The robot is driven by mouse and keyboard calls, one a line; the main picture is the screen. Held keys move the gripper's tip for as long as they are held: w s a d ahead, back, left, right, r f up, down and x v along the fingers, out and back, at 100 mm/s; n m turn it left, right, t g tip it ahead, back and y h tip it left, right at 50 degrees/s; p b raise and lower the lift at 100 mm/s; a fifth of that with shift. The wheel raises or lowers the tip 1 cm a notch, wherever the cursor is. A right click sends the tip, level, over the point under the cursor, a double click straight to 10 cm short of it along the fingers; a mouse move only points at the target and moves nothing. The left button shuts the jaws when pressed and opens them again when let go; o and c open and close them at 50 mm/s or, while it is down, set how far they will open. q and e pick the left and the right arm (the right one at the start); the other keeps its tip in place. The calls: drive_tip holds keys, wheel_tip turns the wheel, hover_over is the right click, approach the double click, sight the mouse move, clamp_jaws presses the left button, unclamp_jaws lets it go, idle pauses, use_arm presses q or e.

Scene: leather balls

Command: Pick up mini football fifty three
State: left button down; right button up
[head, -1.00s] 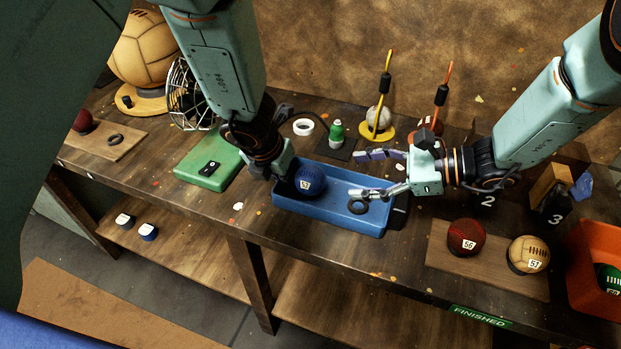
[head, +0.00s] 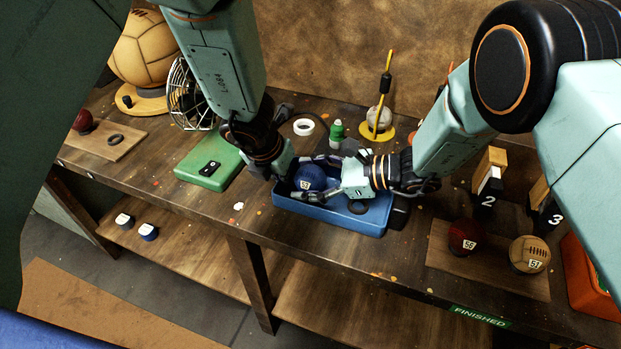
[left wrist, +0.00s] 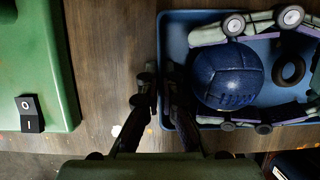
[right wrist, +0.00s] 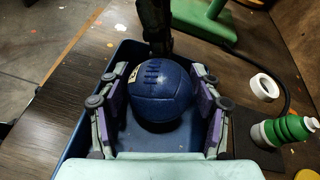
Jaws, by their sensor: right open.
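The blue mini football (head: 309,176) sits in the blue tray (head: 335,218); its white label looks like 53. It also shows in the left wrist view (left wrist: 226,76) and the right wrist view (right wrist: 160,95). My right gripper (head: 313,181) is open, its fingers on either side of the ball inside the tray; the right wrist view shows small gaps beside the ball. My left gripper (left wrist: 160,88) is empty, fingers slightly apart, over the tray's left edge beside the ball. Its fingertips are mostly hidden in the head view.
A black ring (head: 357,207) lies in the tray. A green box (head: 209,164) stands left of it. A green bottle (head: 337,134) and white tape roll (head: 303,127) are behind. A red ball (head: 465,236) and tan ball (head: 529,254) rest on a board at right.

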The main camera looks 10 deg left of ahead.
use_arm(q)
drive_tip(key=shift+d, duration=0.1)
use_arm(e)
drive_tip(key=c, duration=0.9)
drive_tip(key=shift+d+r, duration=0.35)
drive_tip(key=v, duration=0.5)
drive_tip(key=r+v, duration=0.1)
drive_tip(key=v, duration=0.9)
drive_tip(key=shift+a+r, duration=0.35)
drive_tip(key=shift+r, duration=0.05)
use_arm(q)
drive_tip(key=c, duration=1.4)
unclamp_jaws()
drive_tip(key=shift+c, duration=0.2)
